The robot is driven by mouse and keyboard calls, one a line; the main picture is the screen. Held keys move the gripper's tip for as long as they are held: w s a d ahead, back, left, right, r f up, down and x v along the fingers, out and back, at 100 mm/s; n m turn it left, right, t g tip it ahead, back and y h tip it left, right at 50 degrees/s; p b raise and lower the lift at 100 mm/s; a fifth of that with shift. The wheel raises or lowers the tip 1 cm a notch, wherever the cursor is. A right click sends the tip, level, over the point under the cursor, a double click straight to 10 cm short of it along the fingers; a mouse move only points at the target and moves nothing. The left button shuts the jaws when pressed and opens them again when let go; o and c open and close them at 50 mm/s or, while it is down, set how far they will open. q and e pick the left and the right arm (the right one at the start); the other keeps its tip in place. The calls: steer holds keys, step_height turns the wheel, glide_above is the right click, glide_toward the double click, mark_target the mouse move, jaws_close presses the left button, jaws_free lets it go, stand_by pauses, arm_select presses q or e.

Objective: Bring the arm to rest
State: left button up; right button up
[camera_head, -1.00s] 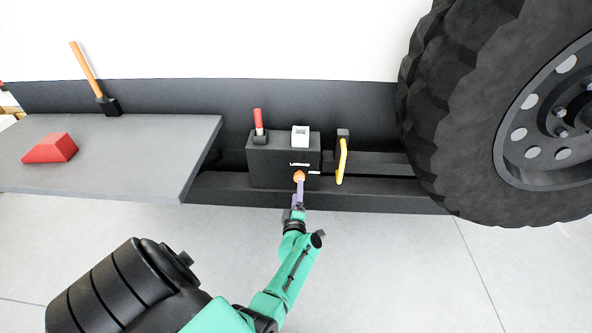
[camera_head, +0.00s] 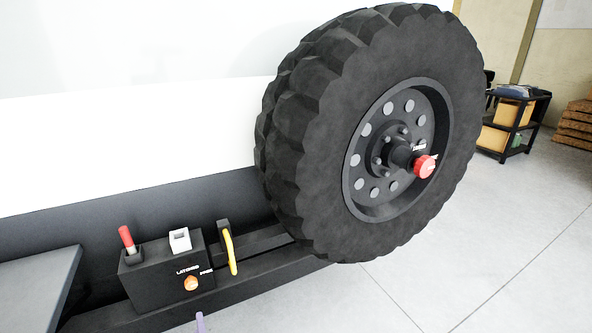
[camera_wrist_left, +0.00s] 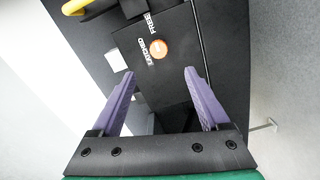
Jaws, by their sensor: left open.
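My left gripper (camera_wrist_left: 160,88) is open and empty in the left wrist view. Its two purple fingers stand apart in front of a black box with an orange knob (camera_wrist_left: 162,50). White lettering beside the knob reads "LATCHED" and "FREE". The rest of my left arm is out of the head view. My right gripper is not in view.
A red handle (camera_head: 127,237) and white square socket (camera_head: 180,240) top the box. A yellow handle (camera_head: 231,253) stands beside it. A large tyre (camera_head: 300,150) with a red hub knob (camera_head: 425,167) is to the right. A grey shelf (camera_head: 35,290) is at left.

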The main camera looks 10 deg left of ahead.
arm_select(q)
steer(key=s+d+f+m+g+h, duration=0.2)
steer(key=s+d+f+m+h, duration=0.35)
steer(key=f+m, duration=0.35)
steer(key=s+d+f+m+g+h, duration=0.3)
steer(key=s+d+f+m+h, duration=0.25)
steer(key=f, duration=0.55)
steer(key=s+a+f+m+g, duration=0.1)
steer(key=s+f+m+g, duration=0.3)
steer(key=s, duration=0.7)
steer(key=s+a+f+m+g, duration=0.1)
steer(key=s+f+m+g, duration=0.3)
steer(key=s, duration=0.8)
steer(key=shift+a+f+m+g, duration=0.35)
steer(key=shift+f+m, duration=0.5)
steer(key=shift+m, duration=0.3)
